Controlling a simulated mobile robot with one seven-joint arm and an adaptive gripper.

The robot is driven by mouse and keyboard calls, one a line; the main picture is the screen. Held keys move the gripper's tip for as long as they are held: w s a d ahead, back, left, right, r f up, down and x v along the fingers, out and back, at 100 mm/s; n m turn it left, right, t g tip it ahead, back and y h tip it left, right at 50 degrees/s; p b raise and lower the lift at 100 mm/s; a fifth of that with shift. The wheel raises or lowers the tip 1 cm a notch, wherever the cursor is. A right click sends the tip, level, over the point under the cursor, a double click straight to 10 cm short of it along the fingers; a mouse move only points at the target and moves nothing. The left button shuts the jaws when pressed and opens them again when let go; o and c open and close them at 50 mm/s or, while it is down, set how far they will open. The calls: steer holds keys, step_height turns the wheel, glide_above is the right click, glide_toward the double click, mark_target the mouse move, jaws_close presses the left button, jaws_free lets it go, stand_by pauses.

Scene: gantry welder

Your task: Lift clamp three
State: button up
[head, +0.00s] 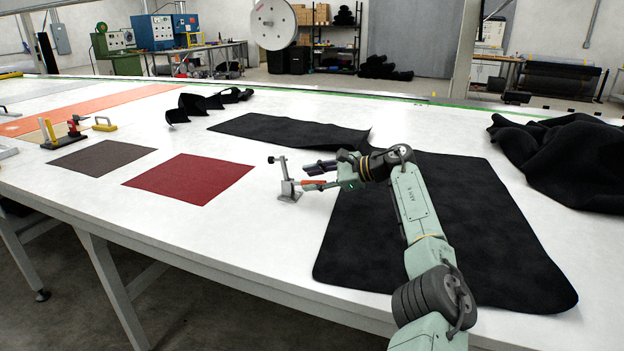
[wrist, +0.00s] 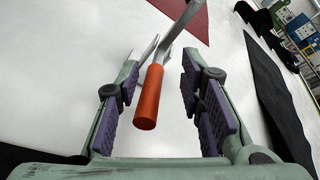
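A grey metal toggle clamp (head: 284,183) with an orange handle (head: 313,182) stands on the white table, between the red sheet and the large black sheet. No number shows on it, so I cannot tell from a label that it is clamp three. My gripper (head: 318,175) is at the clamp's handle side, low over the table. In the wrist view my gripper (wrist: 160,85) is open, with purple pads apart on either side. The orange handle (wrist: 149,97) points back between the pads, with visible gaps to both. The clamp's base is mostly out of the wrist view.
A dark red sheet (head: 190,179) and a brown sheet (head: 102,158) lie flat to the left. Other clamps (head: 75,127) stand at the far left. A large black sheet (head: 480,240) lies under my arm. Crumpled black fabric (head: 570,158) is at right. White table is bare in front of the clamp.

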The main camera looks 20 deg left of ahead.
steer(key=v, duration=1.1)
steer(key=shift+d+r, duration=0.1)
steer(key=shift+d, duration=0.15)
